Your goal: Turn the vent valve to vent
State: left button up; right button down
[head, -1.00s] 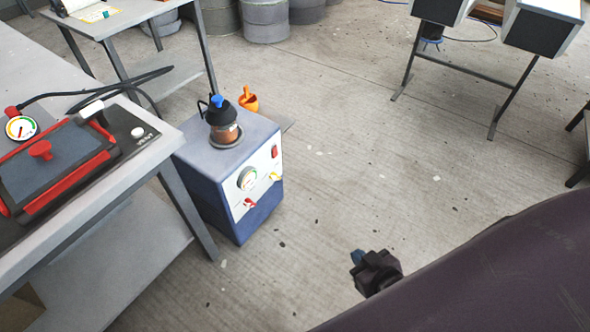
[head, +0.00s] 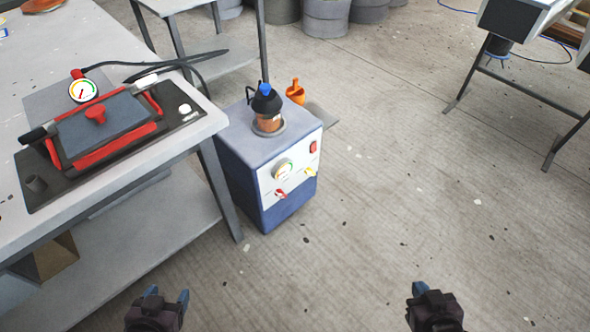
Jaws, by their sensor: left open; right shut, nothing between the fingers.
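The blue-and-grey pump unit (head: 285,213) stands on the floor at the centre, beside the bench. Its white front panel carries a dial gauge (head: 283,169), a small red lever (head: 281,194) and a small yellow lever (head: 310,171). The lettering by the levers is too small to read, so I cannot tell which one is the vent valve. My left gripper (head: 167,297) is open and empty at the bottom edge, nearer than the unit and left of it. My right gripper (head: 419,289) is shut and empty at the bottom right, apart from the unit.
A grey bench (head: 130,170) at left holds a red-framed mould (head: 105,125) with a round gauge (head: 82,91) and black hoses. A glass jar (head: 268,123) with a black top sits on the unit. An orange scoop (head: 296,92) is behind it.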

aim_at(309, 171)
jog(key=i+l, duration=0.1)
jog(key=i, duration=0.2)
jog(key=i+l+u, duration=0.1)
jog(key=i, duration=0.2)
jog(key=i+j, duration=0.35)
jog(key=i, duration=0.15)
jog(key=u, duration=0.05)
